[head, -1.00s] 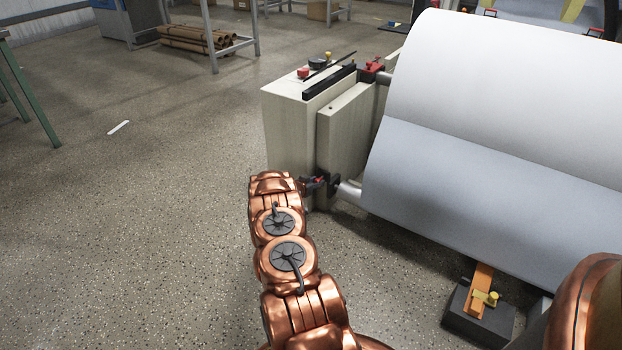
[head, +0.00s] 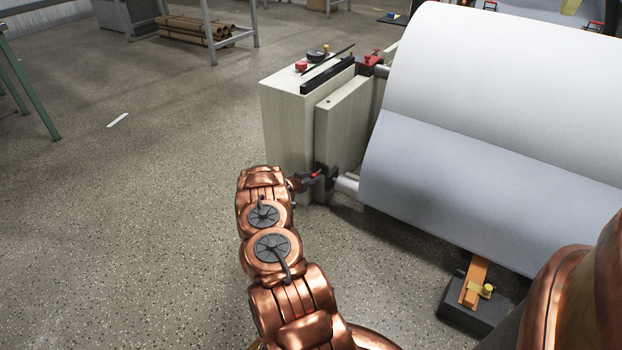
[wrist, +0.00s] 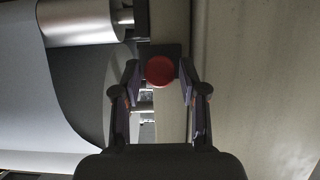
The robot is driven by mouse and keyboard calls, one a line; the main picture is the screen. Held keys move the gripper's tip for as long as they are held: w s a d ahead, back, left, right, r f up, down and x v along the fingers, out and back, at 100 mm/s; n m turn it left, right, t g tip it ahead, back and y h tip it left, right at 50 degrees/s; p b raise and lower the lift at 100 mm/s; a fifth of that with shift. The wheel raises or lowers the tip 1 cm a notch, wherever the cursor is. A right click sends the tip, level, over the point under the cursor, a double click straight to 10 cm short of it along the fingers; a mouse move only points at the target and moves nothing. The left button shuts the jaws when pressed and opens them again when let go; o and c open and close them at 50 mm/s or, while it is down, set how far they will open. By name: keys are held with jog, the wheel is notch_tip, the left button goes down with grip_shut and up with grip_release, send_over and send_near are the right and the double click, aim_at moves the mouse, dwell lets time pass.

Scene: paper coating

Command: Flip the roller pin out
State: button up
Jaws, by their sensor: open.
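A red round knob (wrist: 160,71), likely the end of the roller pin, sits on a dark bracket in the wrist view. My gripper (wrist: 160,75) is open, with one fingertip on each side of the knob. I cannot tell whether the fingers touch it. In the head view my gripper (head: 312,178) is at the lower shaft end of the machine, small and partly hidden by my arm. The large white paper roll (head: 490,130) lies to its right. A red clamp (head: 371,62) sits on the upper shaft end.
The beige machine housing (head: 288,125) stands just beyond my gripper, with a red button (head: 301,66) on top. A dark block with an orange bar (head: 474,285) stands under the roll.

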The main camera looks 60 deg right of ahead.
jog(key=shift+a, duration=0.1)
jog(key=v, duration=1.1)
jog(key=shift+a+r, duration=0.15)
jog(key=shift+a, duration=0.25)
